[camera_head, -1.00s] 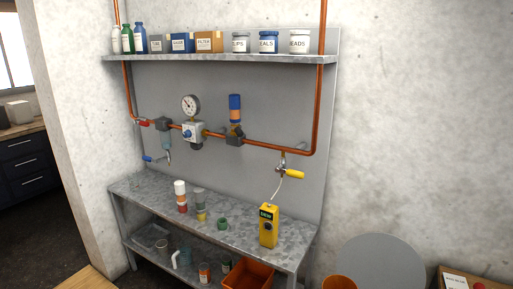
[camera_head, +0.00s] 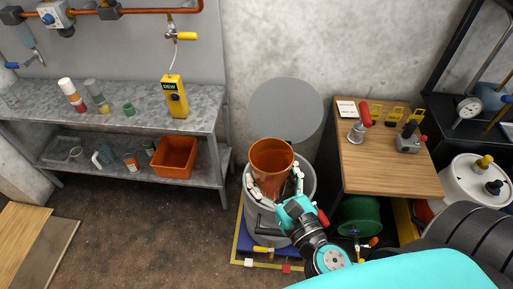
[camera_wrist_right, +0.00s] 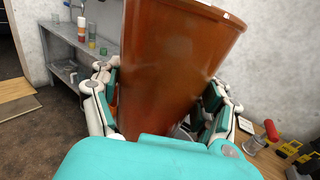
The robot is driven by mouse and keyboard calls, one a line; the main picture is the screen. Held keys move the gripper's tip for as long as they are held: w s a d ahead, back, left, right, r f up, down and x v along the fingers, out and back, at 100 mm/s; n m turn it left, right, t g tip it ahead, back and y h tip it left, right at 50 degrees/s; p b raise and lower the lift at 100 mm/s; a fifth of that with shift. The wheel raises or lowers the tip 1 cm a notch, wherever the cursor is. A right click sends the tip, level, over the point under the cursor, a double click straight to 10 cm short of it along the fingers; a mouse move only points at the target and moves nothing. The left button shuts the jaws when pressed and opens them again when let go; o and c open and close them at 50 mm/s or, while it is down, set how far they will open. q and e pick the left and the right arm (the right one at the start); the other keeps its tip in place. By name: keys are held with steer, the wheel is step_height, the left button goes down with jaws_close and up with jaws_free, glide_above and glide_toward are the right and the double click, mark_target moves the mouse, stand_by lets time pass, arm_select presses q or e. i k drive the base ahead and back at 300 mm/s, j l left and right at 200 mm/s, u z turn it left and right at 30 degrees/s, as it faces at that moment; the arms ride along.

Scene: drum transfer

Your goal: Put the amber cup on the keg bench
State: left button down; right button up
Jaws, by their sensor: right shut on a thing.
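The amber cup (camera_head: 272,162) is large, orange-brown and open at the top. My right gripper (camera_head: 275,180) is shut on it, with a finger on either side. In the head view the cup appears over a grey drum (camera_head: 262,225); I cannot tell whether they touch. In the right wrist view the cup (camera_wrist_right: 175,60) fills the middle between the fingers of my right gripper (camera_wrist_right: 160,95), slightly tilted in the picture. A wooden-topped bench (camera_head: 382,170), which may be the keg bench, stands right of the drum with a green keg (camera_head: 358,214) below. My left gripper is not in view.
On the wooden bench are a red-handled tool (camera_head: 357,132), a grey clamp-like device (camera_head: 407,140) and yellow items at the back; its front is clear. A round grey lid (camera_head: 286,105) leans on the wall. A metal workbench (camera_head: 205,115) is at left.

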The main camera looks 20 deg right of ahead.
mark_target(383, 171)
steer(key=l+z, duration=0.2)
steer(key=l, duration=2)
